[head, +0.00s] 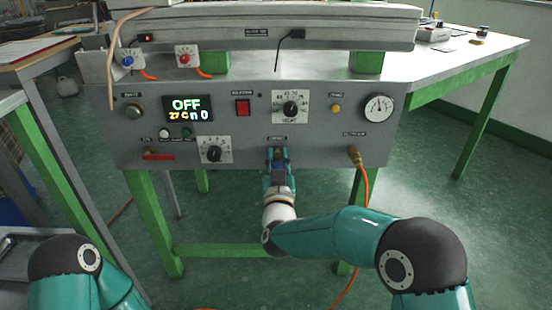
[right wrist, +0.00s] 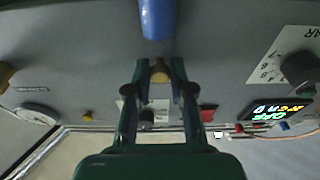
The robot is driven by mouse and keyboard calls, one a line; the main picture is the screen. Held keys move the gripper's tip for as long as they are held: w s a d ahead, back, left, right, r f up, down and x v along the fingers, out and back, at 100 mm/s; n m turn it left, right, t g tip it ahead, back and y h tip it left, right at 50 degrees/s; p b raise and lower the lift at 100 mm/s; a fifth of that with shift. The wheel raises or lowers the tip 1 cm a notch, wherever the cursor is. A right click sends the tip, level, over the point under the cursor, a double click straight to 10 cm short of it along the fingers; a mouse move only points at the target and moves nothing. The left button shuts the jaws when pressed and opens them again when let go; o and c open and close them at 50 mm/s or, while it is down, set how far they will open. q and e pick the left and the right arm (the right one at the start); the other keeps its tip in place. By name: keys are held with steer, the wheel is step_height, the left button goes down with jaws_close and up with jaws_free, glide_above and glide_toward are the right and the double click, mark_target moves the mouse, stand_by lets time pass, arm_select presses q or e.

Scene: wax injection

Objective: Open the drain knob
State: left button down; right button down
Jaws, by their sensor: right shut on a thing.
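My right gripper (head: 278,155) is at the lower middle of the grey control panel, at a small label. My left gripper is out of view.
The panel (head: 330,140) carries a display (head: 188,109) reading OFF, a red switch (head: 242,107), black dials (head: 291,108), and a pressure gauge (head: 379,108). A brass fitting (head: 354,153) with an orange hose (head: 365,190) is right of my gripper. Green legs (head: 150,220) stand below.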

steer(key=shift+f, duration=0.35)
steer(key=c, duration=1.2)
jaws_free()
steer(key=shift+o, duration=0.9)
steer(key=shift+r, duration=0.2)
steer(key=shift+s, duration=0.1)
steer(key=s+f, duration=0.2)
steer(key=s, duration=0.9)
steer(key=shift+s, duration=0.3)
steer(key=shift+d+f, duration=0.1)
